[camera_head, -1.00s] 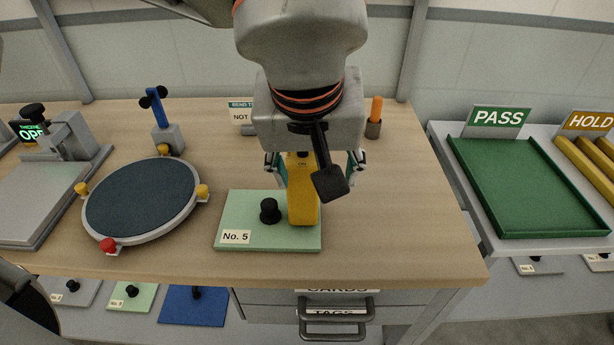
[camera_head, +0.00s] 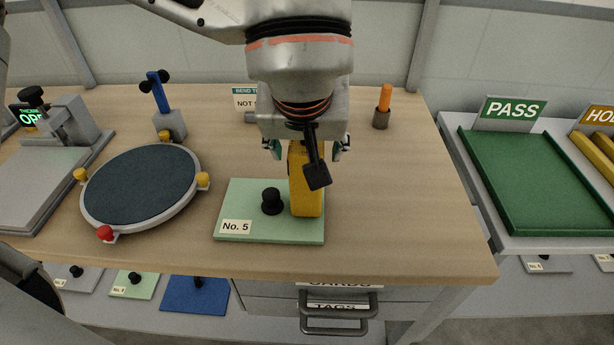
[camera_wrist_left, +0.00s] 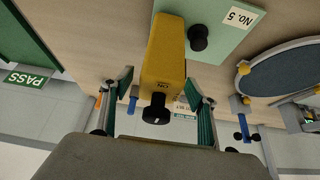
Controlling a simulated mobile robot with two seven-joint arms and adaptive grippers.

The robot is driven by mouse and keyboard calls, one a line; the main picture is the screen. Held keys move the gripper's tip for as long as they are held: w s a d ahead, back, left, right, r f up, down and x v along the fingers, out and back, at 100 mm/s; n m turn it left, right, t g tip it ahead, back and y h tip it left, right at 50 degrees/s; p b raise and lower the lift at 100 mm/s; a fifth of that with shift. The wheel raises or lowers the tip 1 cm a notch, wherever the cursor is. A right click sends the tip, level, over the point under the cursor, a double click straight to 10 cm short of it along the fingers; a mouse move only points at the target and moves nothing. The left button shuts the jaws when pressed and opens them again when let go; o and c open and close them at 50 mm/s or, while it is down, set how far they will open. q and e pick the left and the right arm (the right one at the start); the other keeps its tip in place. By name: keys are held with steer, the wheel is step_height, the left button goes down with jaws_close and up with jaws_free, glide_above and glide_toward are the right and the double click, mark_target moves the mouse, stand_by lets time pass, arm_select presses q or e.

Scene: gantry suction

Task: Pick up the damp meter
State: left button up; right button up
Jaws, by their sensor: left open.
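The damp meter is a yellow upright block (camera_head: 306,190) with a black knob on top. It stands at the right part of the green plate marked No. 5 (camera_head: 243,231), beside the plate's black knob. My left gripper (camera_head: 306,148) is open above and around the meter's upper part, one finger on each side. In the left wrist view the meter (camera_wrist_left: 163,58) lies between the two open fingers (camera_wrist_left: 162,88), with a visible gap on both sides. My wrist hides part of the meter's top in the head view. My right gripper is not in view.
A round dark turntable (camera_head: 141,187) with yellow and red knobs is to the left, with a blue clamp post (camera_head: 160,95) behind. An orange stick in a cup (camera_head: 382,108) stands at the back right. A green PASS tray (camera_head: 531,229) is on the right table.

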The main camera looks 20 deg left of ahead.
arm_select(q)
jaws_close()
steer(key=shift+r, duration=0.1)
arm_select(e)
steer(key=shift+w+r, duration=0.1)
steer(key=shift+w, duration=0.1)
arm_select(q)
step_height(320, 180, up, 19)
steer(key=p, duration=0.4)
step_height(320, 180, down, 10)
steer(key=shift+p, duration=1.15)
steer(key=shift+f, duration=0.5)
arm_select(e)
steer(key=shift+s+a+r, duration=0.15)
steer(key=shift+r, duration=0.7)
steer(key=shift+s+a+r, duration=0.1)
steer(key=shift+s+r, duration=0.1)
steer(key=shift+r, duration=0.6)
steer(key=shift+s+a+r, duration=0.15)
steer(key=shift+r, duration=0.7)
